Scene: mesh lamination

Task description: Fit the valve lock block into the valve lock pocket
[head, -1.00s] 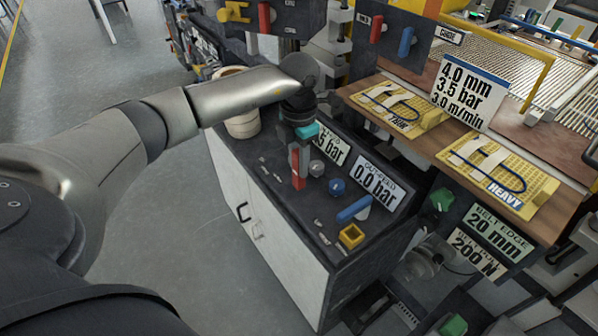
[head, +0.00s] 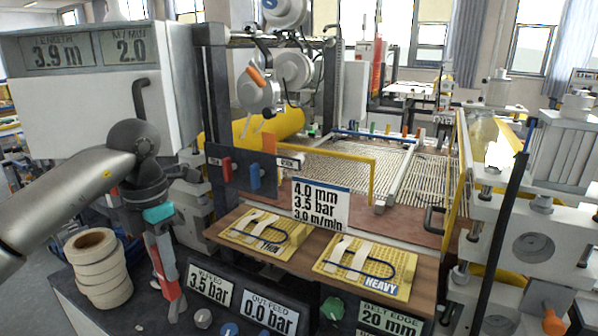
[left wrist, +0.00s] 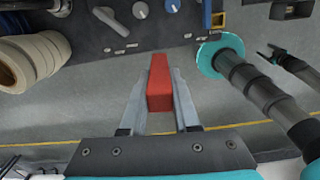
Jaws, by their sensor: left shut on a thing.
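My left gripper (head: 172,298) is shut on a red block, which I take to be the valve lock block (head: 158,262). The block also shows in the left wrist view (left wrist: 159,84), between the two grey fingers, standing out along them. It appears to be held clear of the panel top. In the left wrist view a yellow piece, perhaps the valve lock pocket (left wrist: 218,20), is partly visible at the top edge, next to a blue lever (left wrist: 207,12). It is apart from the block. The pocket is out of the head view.
A stack of cream rolls (head: 97,268) stands to the left. A wooden shelf with yellow mesh boards (head: 365,268) is on the right. Grey floor (left wrist: 70,120) lies below the gripper.

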